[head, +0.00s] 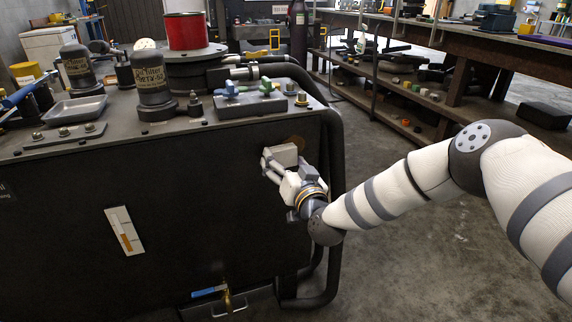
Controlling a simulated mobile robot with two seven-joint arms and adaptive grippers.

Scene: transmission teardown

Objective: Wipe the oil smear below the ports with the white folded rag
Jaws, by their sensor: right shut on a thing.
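The white folded rag (284,153) is a small pale block against the dark side wall of the tank, near its right end. My right gripper (273,165) is shut on the rag, with its fingers pointing at the wall. A brownish patch that looks like the oil smear (298,141) shows just above and right of the rag; the rag may hide part of it. The ports with blue and green caps (249,90) sit on a grey block on the tank top, above the rag. Whether the rag touches the wall is hard to tell. My left gripper is not in view.
The dark tank (60,230) fills the left, with a sight gauge (124,231) on its side and a blue-handled drain valve (210,291) low down. A thick tube rail (335,150) runs down its right end. Open floor (450,270) lies right, before a workbench (450,45).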

